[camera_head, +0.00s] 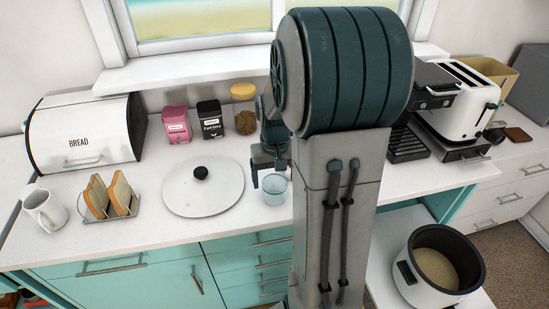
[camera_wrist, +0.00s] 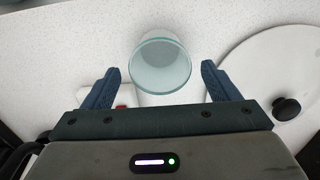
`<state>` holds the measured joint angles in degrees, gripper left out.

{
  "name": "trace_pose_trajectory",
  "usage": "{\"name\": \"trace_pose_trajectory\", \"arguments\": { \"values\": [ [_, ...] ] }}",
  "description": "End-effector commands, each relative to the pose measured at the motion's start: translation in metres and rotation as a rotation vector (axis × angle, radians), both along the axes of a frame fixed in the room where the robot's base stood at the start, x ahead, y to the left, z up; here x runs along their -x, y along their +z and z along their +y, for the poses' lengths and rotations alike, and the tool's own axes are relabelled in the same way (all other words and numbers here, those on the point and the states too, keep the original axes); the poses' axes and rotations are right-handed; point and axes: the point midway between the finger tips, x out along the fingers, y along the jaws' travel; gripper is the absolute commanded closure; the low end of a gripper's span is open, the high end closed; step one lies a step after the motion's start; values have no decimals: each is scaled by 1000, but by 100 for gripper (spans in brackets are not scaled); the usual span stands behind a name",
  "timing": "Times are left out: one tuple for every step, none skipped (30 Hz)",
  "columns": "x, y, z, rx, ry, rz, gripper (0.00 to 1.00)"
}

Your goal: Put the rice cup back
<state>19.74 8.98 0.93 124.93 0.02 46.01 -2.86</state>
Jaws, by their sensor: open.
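The rice cup (camera_head: 275,189) is a small clear, bluish cup standing on the white counter, right of the round lid. In the wrist view the cup (camera_wrist: 160,66) shows its round rim between and slightly beyond my two fingertips. My gripper (camera_head: 267,173) is open and low at the counter, close by the cup; the fingers are apart on either side and I see no contact. The gripper also shows in the wrist view (camera_wrist: 160,84). My arm hides part of the counter to the right of the cup.
A white lid with a black knob (camera_head: 203,190) lies left of the cup. A toast rack (camera_head: 110,198), mug (camera_head: 45,210) and bread bin (camera_head: 85,135) stand further left; canisters (camera_head: 210,121) stand behind. A rice cooker pot (camera_head: 437,270) with pale contents sits lower right.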

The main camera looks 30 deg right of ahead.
Motion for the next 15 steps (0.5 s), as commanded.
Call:
{"name": "trace_pose_trajectory", "arguments": {
  "values": [
    [-1, 13, 0, 2, 0, -8, 18],
    [-1, 20, 0, 2, 0, -8, 18],
    [-1, 29, 0, 2, 0, -8, 18],
    [-1, 36, 0, 2, 0, -8, 18],
    [-1, 42, 0, 2, 0, -7, 18],
    [-1, 51, 0, 2, 1, -8, 18],
    [-1, 57, 0, 2, 1, -7, 18],
    [-1, 62, 0, 2, 1, -6, 18],
    [-1, 69, 0, 2, 1, -6, 18],
    [-1, 74, 0, 1, 1, -5, 18],
    [-1, 78, 0, 1, 1, -5, 18],
    [-1, 83, 0, 1, 1, -4, 18],
    [-1, 86, 0, 1, 1, -4, 18],
    [0, 89, 0, 1, 1, -3, 18],
    [0, 91, 0, 1, 1, -2, 18]
  ]
}}
